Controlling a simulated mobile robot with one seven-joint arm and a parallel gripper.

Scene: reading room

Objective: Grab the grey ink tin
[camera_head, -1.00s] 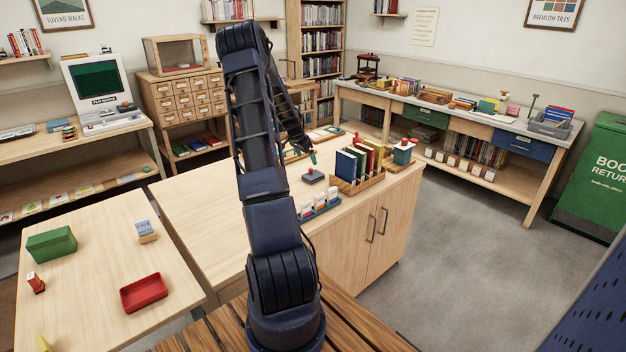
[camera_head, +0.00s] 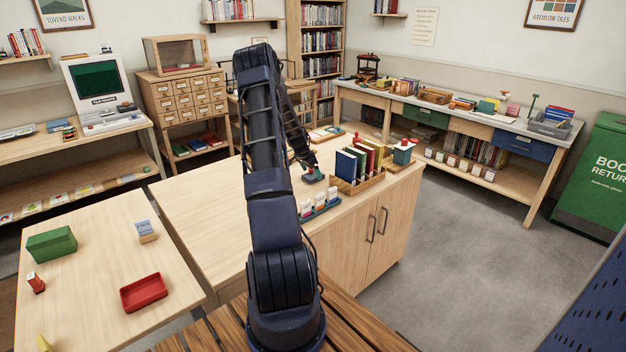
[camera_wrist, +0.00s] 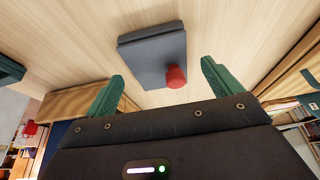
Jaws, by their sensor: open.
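The grey ink tin is a flat dark-grey box with a red knob; in the wrist view the tin (camera_wrist: 148,58) lies just beyond my fingertips on the pale wooden top. My gripper (camera_wrist: 160,82) has green fingers spread apart, with nothing between them that I can see gripped. In the head view my gripper (camera_head: 312,174) is low over the tin at the counter's right part, beside the book rack, and mostly covers it. Whether the fingers reach down around the tin's sides cannot be told.
A wooden rack of upright books (camera_head: 359,180) stands close right of my gripper. A small tray with white-and-coloured items (camera_head: 320,209) sits in front of it. A teal tin with a red top (camera_head: 402,153) stands farther right. The counter's left part (camera_head: 215,205) is clear.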

